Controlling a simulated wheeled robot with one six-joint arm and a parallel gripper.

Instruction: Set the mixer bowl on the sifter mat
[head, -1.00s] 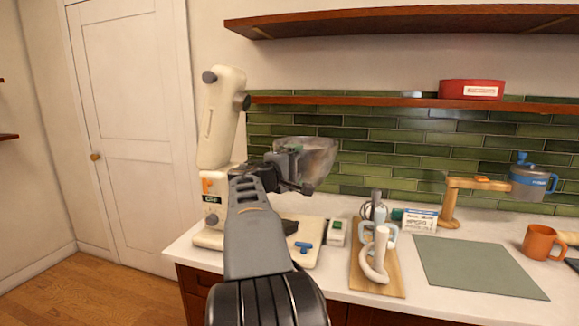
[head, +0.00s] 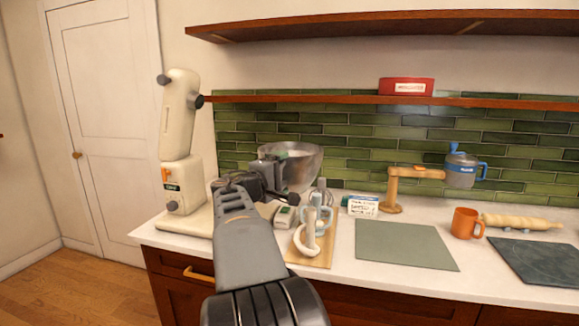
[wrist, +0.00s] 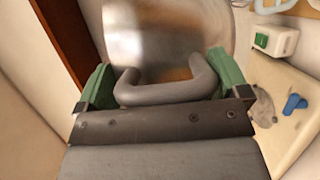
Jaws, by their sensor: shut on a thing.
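The metal mixer bowl (head: 302,170) is held in the air above the counter, right of the cream stand mixer. My gripper (head: 272,172) is shut on the bowl's handle. In the wrist view, the green-padded jaws of my gripper (wrist: 165,88) sit on both sides of the grey handle, with the shiny bowl (wrist: 160,30) beyond. A bare grey-green mat (head: 405,245) lies flat on the counter, right of the bowl. A darker slate-blue mat (head: 540,262) lies farther right.
The stand mixer (head: 182,140) has its head raised. A wooden board (head: 322,258) with white and pale-blue utensils lies below the bowl, near a small card (head: 363,206). The wooden stand (head: 393,190), orange mug (head: 467,223) and rolling pin (head: 520,221) line the back. Shelves run above.

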